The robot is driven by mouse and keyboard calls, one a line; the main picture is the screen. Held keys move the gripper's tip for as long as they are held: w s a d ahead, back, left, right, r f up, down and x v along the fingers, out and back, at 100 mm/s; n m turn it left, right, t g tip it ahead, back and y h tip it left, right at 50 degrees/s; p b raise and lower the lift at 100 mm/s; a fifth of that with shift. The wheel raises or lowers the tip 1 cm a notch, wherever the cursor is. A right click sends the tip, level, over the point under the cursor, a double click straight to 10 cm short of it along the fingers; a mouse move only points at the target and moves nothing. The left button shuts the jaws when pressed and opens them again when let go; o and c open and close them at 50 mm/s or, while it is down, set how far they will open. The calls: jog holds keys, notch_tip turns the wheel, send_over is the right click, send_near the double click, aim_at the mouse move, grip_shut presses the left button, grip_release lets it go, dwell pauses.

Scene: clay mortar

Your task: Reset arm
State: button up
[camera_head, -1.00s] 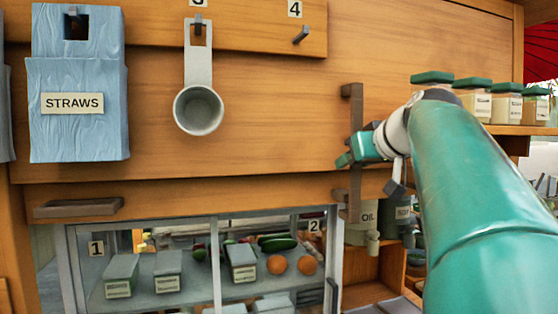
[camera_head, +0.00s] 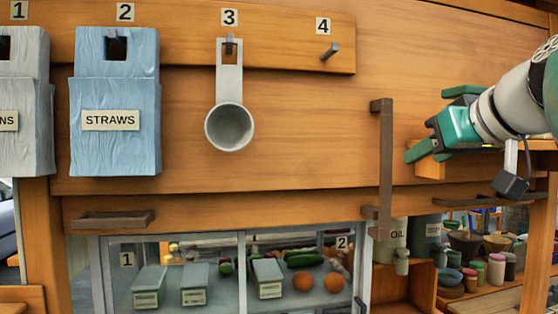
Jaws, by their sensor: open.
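My gripper (camera_head: 432,124) is at the right side of the head view, at the end of my green and white arm. Its two green fingers are apart and nothing shows between them. It is to the right of the brown vertical handle (camera_head: 386,160) on the wooden panel, with a gap between them. The fingers point left, toward the panel.
A measuring scoop (camera_head: 229,128) hangs on hook 3; hook 4 (camera_head: 330,51) is empty. A blue straws holder (camera_head: 116,148) hangs on hook 2. Below is a glass-fronted case (camera_head: 207,285) with containers and vegetables. Bowls and jars (camera_head: 470,262) stand at the lower right.

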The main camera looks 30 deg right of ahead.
jog(key=shift+s, duration=0.15)
jog(key=shift+a, duration=0.1)
dwell(0.3)
jog(key=w+a+f+g+y, duration=0.2)
jog(key=w+a+f, duration=0.2)
jog(key=a+f, duration=0.5)
jog(key=w+a+f+g+y, duration=0.2)
jog(key=w+a+f, duration=0.3)
jog(key=f, duration=0.7)
jog(key=s+a+f+n+g, duration=0.1)
jog(key=a+f, duration=0.3)
jog(key=f, duration=0.4)
jog(key=s+a+f+n+g, duration=0.1)
jog(key=s+a+f, duration=0.2)
jog(key=a+f, duration=0.2)
jog(key=s+a+f+n+g, duration=0.1)
jog(key=a+f, duration=0.4)
jog(key=f, duration=0.6)
jog(key=shift+s+a, duration=0.2)
jog(key=shift+s, duration=0.4)
